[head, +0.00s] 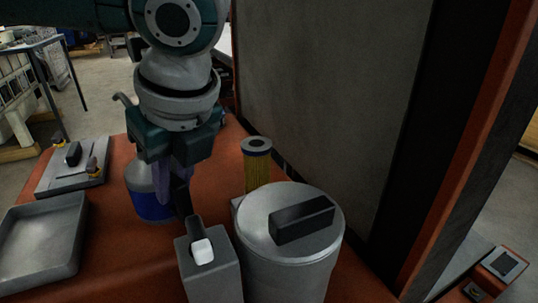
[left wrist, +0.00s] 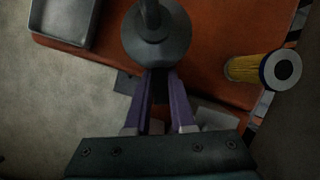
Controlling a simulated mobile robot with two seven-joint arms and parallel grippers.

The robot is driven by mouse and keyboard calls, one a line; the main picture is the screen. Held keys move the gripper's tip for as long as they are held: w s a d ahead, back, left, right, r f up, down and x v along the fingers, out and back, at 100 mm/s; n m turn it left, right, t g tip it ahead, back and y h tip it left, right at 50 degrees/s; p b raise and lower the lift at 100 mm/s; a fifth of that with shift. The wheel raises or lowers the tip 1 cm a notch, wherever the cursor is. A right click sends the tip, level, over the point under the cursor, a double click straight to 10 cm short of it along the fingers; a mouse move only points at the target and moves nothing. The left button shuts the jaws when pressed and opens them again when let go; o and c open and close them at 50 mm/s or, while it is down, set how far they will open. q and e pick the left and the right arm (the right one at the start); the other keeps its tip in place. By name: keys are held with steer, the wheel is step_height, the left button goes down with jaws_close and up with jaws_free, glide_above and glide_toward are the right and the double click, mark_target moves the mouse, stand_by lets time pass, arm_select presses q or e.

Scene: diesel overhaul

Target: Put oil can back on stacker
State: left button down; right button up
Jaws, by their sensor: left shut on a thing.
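The oil can (head: 150,205) has a blue lower band and a grey top, and stands about upright at the left middle of the head view. In the left wrist view, its dark rounded top and spout (left wrist: 158,42) show at the fingertips. My left gripper (head: 172,188) is shut on the oil can from above and partly hides it. The orange-red surface (head: 105,240), perhaps the stacker's deck, lies under it. I cannot tell whether the can's base touches that surface. My right gripper is not in view.
Close by are a yellow filter (head: 258,170), a lidded grey drum (head: 290,262) and a grey canister (head: 212,280) with a white cap. A grey tray (head: 42,245) and a small plate with tools (head: 72,172) lie left. A tall grey panel (head: 335,90) rises behind.

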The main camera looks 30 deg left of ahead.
arm_select(q)
step_height(320, 180, down, 4)
steer(key=shift+r+b, duration=0.15)
steer(key=shift+b, duration=0.4)
steer(key=shift+f, duration=0.25)
steer(key=shift+f, duration=0.1)
steer(key=c, duration=0.8)
jaws_free()
steer(key=shift+o, duration=0.2)
steer(key=p+v, duration=0.3)
steer(key=v, duration=0.9)
